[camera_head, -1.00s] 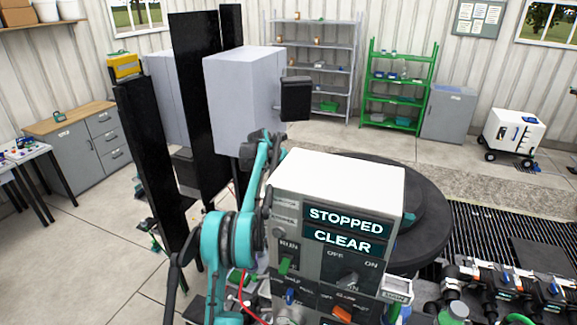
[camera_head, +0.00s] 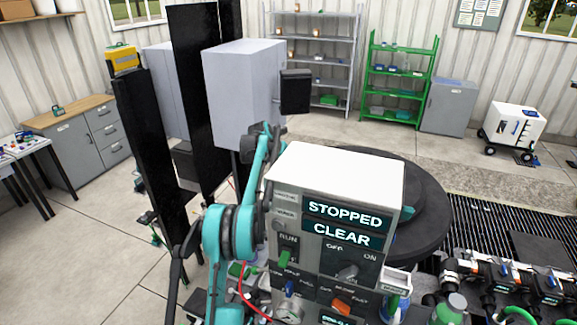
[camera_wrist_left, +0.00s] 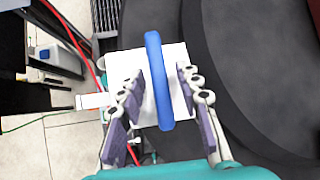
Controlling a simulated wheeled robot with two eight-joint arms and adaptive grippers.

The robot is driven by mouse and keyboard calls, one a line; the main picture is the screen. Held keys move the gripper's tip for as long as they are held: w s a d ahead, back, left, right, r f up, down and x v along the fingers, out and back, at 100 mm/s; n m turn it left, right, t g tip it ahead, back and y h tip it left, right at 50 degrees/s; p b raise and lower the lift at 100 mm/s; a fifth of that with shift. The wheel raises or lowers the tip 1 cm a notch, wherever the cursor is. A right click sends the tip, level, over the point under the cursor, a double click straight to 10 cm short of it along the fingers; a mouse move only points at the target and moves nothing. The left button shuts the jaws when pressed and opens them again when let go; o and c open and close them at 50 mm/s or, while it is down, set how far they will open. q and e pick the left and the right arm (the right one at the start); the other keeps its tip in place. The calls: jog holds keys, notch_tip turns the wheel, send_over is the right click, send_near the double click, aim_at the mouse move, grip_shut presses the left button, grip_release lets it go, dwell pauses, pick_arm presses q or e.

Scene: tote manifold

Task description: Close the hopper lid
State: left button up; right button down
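A blue bar-shaped handle (camera_wrist_left: 158,85) stands out over a white square panel (camera_wrist_left: 120,65) in the left wrist view. I cannot tell for sure whether this panel is the hopper lid. My left gripper (camera_wrist_left: 160,78) is open, with one finger on each side of the blue handle and narrow gaps showing. In the head view my teal left arm rises at the left of the control box, and its gripper is hidden behind the box. My right gripper is in neither view.
The control box (camera_head: 285,210) reads STOPPED and CLEAR and blocks much of the middle. A large black round body (camera_head: 425,205) stands behind it; dark round surfaces (camera_wrist_left: 245,60) fill the wrist view's right. Tall black panels (camera_head: 195,110) stand left of the arm. Valves and hoses (camera_head: 500,285) lie front right.

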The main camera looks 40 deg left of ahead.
pick_arm(q)
jog(key=v, duration=1.1)
jog(key=shift+s+r, duration=0.2)
jog(key=shift+r, duration=0.05)
jog(key=shift+f, duration=0.1)
